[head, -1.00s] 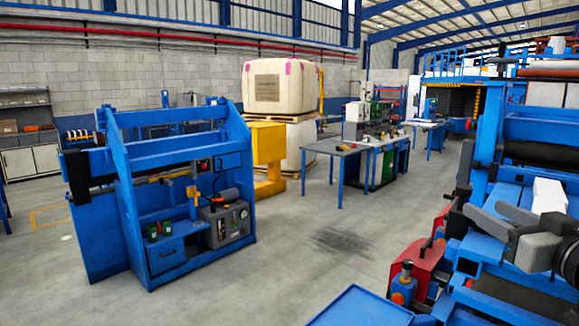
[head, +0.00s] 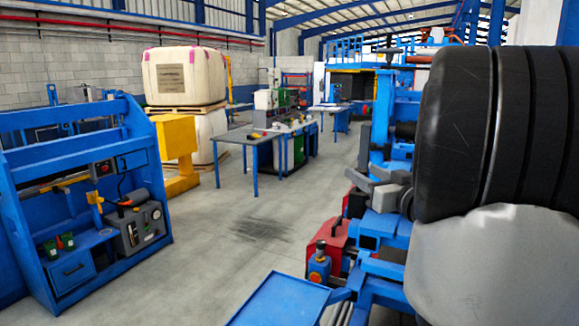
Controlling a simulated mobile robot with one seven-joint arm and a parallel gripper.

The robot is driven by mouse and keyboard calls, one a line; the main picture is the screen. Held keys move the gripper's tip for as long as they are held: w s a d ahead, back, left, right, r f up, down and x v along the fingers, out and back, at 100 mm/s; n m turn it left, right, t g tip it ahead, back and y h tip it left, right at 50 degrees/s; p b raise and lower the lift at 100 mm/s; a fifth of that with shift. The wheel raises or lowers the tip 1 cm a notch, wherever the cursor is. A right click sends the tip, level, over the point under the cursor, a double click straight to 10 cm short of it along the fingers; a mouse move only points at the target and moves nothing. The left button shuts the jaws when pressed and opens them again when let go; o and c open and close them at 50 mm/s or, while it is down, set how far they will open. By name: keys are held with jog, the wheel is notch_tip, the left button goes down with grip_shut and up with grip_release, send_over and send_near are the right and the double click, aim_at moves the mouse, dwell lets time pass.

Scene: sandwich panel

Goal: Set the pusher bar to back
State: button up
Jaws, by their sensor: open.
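My gripper (head: 364,184) is at the right of the head view, small and grey, with its fingers pointing left and apart. No object shows between them. It is in front of the blue machine (head: 375,262) at the right, and I cannot tell whether it touches any part of it. I cannot make out for certain which part is the pusher bar. A large dark ribbed cylinder (head: 500,130) and a pale grey rounded shape (head: 495,265) hide much of the right side.
A blue frame (head: 70,140) with gauges and a drawer stands at the left. Behind are a yellow stand (head: 178,145), a wrapped bale (head: 185,77) and a workbench (head: 258,138). A blue tray (head: 278,302) is at the bottom. The grey floor (head: 230,205) between is clear.

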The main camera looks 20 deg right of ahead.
jog(key=shift+w+d, duration=0.15)
jog(key=shift+w, duration=1.3)
jog(key=shift+c, duration=0.5)
grip_shut()
